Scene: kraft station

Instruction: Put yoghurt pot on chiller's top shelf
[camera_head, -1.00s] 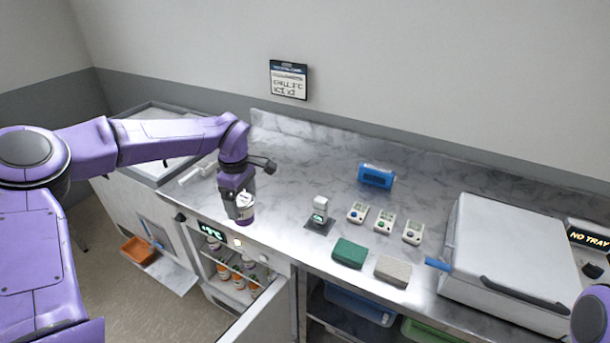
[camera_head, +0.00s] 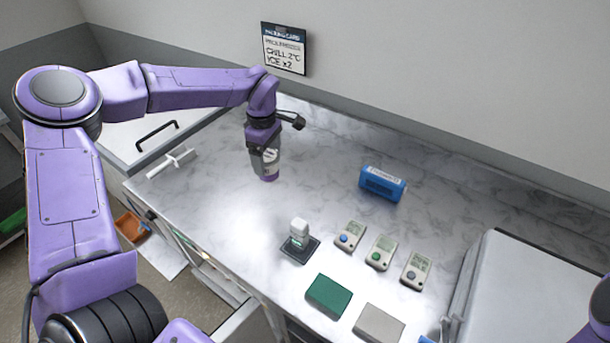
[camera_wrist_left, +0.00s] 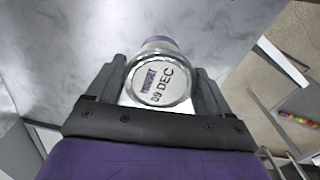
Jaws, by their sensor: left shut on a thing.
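The yoghurt pot (camera_head: 270,166) is a small pale pot with a purple end, held upright or nearly so over the marble counter. My left gripper (camera_head: 263,150) is shut on it. In the left wrist view the pot's round lid (camera_wrist_left: 158,84) reads "09 DEC" and sits between the two fingers (camera_wrist_left: 158,95). Whether the pot touches the counter I cannot tell. The chiller (camera_head: 190,243) is under the counter's front edge at the left, with its door (camera_head: 233,319) open. Its shelves are mostly hidden by the counter. My right gripper is out of view.
A white handle-like piece (camera_head: 172,163) lies left of the pot. Counter around the pot is clear.

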